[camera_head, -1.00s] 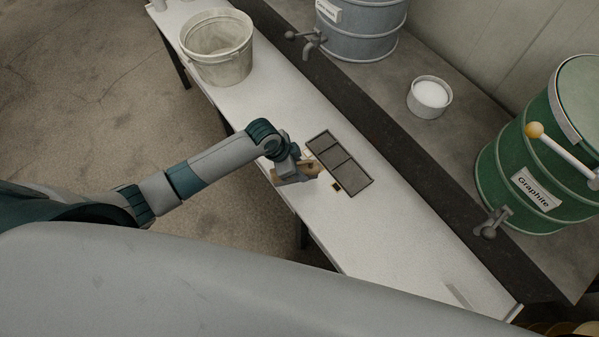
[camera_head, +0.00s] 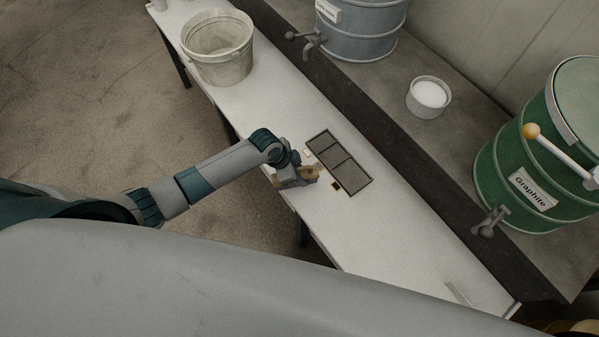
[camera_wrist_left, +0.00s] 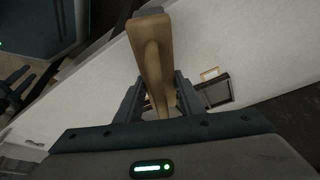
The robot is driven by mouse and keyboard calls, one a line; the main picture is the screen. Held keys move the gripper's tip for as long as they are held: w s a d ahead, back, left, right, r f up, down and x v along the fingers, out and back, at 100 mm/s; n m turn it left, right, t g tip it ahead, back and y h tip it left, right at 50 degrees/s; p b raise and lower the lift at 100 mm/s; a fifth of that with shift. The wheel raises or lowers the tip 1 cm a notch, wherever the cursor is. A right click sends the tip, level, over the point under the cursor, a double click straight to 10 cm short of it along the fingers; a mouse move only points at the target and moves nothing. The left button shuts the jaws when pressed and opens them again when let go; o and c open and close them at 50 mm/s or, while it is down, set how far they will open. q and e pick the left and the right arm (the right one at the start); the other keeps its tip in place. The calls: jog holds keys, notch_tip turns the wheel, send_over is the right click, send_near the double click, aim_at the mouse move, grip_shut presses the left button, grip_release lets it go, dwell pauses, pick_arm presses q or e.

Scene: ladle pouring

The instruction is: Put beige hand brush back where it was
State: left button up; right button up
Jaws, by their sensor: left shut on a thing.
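The beige hand brush (camera_wrist_left: 150,62) is in my left gripper (camera_wrist_left: 155,100). In the left wrist view its tan wooden body stands long between the two fingers and reaches toward the top of the picture. In the head view my left gripper (camera_head: 305,178) is over the front edge of the white table (camera_head: 380,235). A small part of the brush (camera_head: 313,172) shows there beside the fingers; the gripper hides much of the rest. The brush's bristles cannot be made out.
A dark framed tray with sections (camera_head: 350,165) lies on the table just right of the gripper. A bucket (camera_head: 218,65) stands at the far left. Behind are a grey drum (camera_head: 360,35), a white-filled cup (camera_head: 430,95) and a green Graphite drum (camera_head: 540,150). The table's near right part is mostly clear.

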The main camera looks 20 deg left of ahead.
pick_arm(q)
jog(key=shift+f, duration=0.1)
jog(key=o, duration=1.1)
jog(key=shift+o, duration=0.2)
jog(key=shift+r, duration=0.2)
jog(key=b+v, duration=0.1)
jog(key=v, duration=1.1)
jog(key=shift+f, duration=0.1)
